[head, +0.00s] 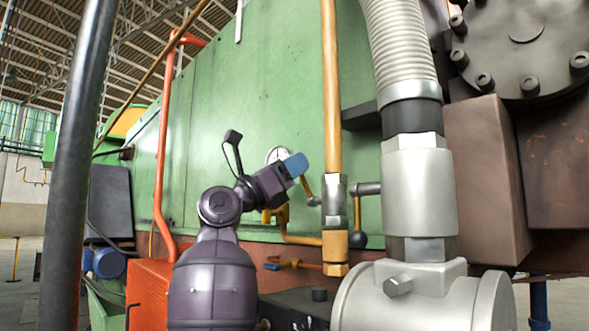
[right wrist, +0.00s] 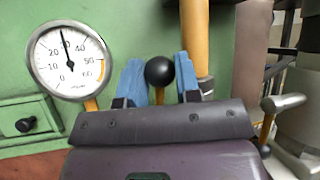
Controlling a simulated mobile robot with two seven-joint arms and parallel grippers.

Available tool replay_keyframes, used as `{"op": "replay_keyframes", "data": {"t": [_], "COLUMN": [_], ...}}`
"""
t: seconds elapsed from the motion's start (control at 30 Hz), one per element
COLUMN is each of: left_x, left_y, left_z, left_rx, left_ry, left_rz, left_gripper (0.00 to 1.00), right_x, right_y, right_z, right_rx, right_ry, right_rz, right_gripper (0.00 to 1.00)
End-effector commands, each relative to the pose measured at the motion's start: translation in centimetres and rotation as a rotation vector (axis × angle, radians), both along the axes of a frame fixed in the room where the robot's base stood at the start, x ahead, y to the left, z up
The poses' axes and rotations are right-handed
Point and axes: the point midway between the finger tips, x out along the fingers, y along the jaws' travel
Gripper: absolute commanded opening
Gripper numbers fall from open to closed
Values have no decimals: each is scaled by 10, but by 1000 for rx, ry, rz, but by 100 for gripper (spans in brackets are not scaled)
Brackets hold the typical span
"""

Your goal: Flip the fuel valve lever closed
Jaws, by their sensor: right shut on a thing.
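My right gripper (head: 296,165) reaches up to the pipework in front of the green wall. Its blue fingers are shut on the black ball knob (right wrist: 160,71) of a yellow valve lever (head: 305,187). In the right wrist view the knob sits between the two fingers. In the head view the near finger hides the knob, and the lever slants up toward the gripper from a small grey pivot. A second yellow lever (head: 356,212) hangs down at the right from a grey stem, with a black ball at its lower end. No label shows which is the fuel valve. My left gripper is out of view.
A round gauge (right wrist: 68,61) is left of the gripper; it is partly hidden in the head view. A vertical yellow pipe (head: 331,90) and a thick grey pipe (head: 415,185) stand to the right. An orange pipe (head: 163,145) runs at the left.

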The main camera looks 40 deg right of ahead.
Motion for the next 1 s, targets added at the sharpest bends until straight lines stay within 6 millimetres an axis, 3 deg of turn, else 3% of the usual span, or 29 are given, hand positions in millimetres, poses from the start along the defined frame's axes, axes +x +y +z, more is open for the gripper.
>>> {"op": "replay_keyframes", "data": {"t": [0.57, 0.6, 0.63, 1.0], "left_x": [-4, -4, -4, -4], "left_y": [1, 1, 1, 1], "left_z": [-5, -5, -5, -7], "left_rx": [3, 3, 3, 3], "left_ry": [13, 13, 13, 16], "left_rz": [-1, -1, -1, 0], "left_gripper": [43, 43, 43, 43], "right_x": [0, 0, 0, 1], "right_y": [2, 2, 2, 6], "right_z": [-3, -3, -3, -5], "right_rx": [-34, -34, -34, -34], "right_ry": [-3, -3, -3, -2], "right_rz": [1, 1, 1, 1], "right_gripper": [0, 37, 41, 41]}}
